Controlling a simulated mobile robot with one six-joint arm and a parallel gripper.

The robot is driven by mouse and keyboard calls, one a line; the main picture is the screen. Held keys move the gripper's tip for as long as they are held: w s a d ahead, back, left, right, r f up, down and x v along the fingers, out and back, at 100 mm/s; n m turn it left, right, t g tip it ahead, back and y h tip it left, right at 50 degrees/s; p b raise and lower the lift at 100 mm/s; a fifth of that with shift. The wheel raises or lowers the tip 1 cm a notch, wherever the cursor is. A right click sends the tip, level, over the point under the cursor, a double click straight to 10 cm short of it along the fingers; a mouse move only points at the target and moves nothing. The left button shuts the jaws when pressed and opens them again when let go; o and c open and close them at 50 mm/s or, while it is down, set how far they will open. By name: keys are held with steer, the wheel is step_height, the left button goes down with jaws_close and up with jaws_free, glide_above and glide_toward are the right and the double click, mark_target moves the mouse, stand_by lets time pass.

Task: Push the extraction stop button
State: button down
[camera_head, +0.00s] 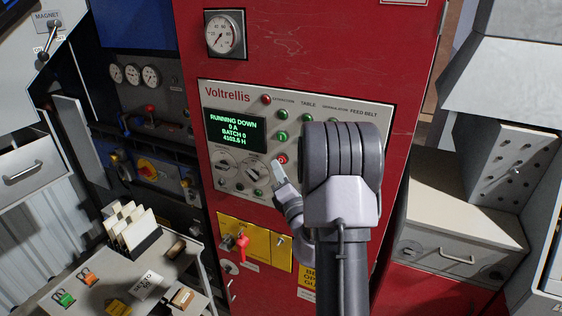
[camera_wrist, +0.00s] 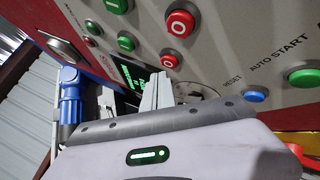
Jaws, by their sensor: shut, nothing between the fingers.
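The extraction stop button (camera_head: 283,158) is a small red button low in the left button column of the Voltrellis panel (camera_head: 232,190), under the extraction label. In the wrist view it appears to be the lower red button marked O (camera_wrist: 169,60). My gripper (camera_head: 277,166) is shut and empty, with its pale fingertips just below and left of that button. In the wrist view the fingertips (camera_wrist: 161,78) are close under it. I cannot tell whether they touch it. My wrist and forearm hide the panel's right part in the head view.
The display (camera_head: 236,132) reads "RUNNING DOWN". A green button (camera_head: 282,136) is above the stop button. A larger-looking red button (camera_wrist: 180,22) and a blue reset button (camera_wrist: 256,96) are nearby. A yellow plate (camera_head: 255,243) with a red key tag is below. A tray table (camera_head: 110,262) stands left.

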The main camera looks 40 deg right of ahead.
steer(key=a, duration=0.1)
steer(key=s+a, duration=0.1)
steer(key=a, duration=0.1)
steer(key=s+a+b, duration=0.1)
steer(key=shift+a, duration=0.35)
stand_by(0.6)
